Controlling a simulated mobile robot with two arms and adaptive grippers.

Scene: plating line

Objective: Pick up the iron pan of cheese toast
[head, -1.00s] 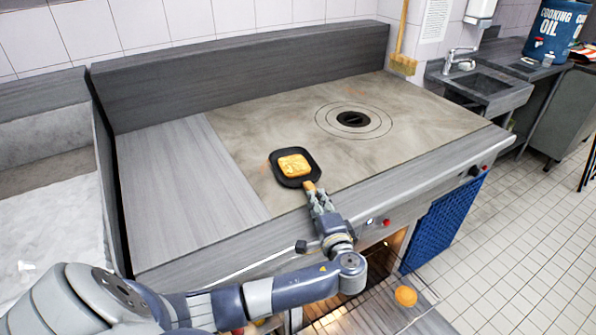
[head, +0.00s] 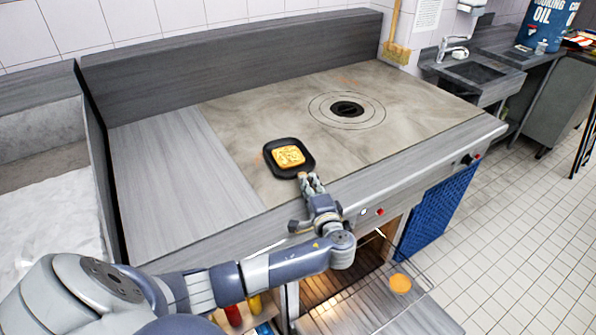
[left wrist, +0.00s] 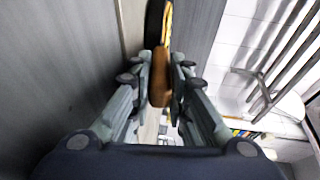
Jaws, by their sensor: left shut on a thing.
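The black iron pan (head: 273,157) is near the front edge of the stove top, with a square golden cheese toast (head: 288,156) in it. My left gripper (head: 310,182) is at the pan's near side, shut on its tan handle. In the left wrist view the brown handle (left wrist: 161,82) lies between the two fingers, with the pan's dark side (left wrist: 153,22) and the toast's yellow edge beyond. The pan looks about level; I cannot tell whether it touches the stove top. My right gripper is not in view.
The stove top (head: 400,135) has a round burner plate (head: 347,109) and is otherwise clear. A raised back panel (head: 240,52) stands behind it. Below the front edge are an opening with racks, an orange round item (head: 400,284) and a blue panel (head: 440,215).

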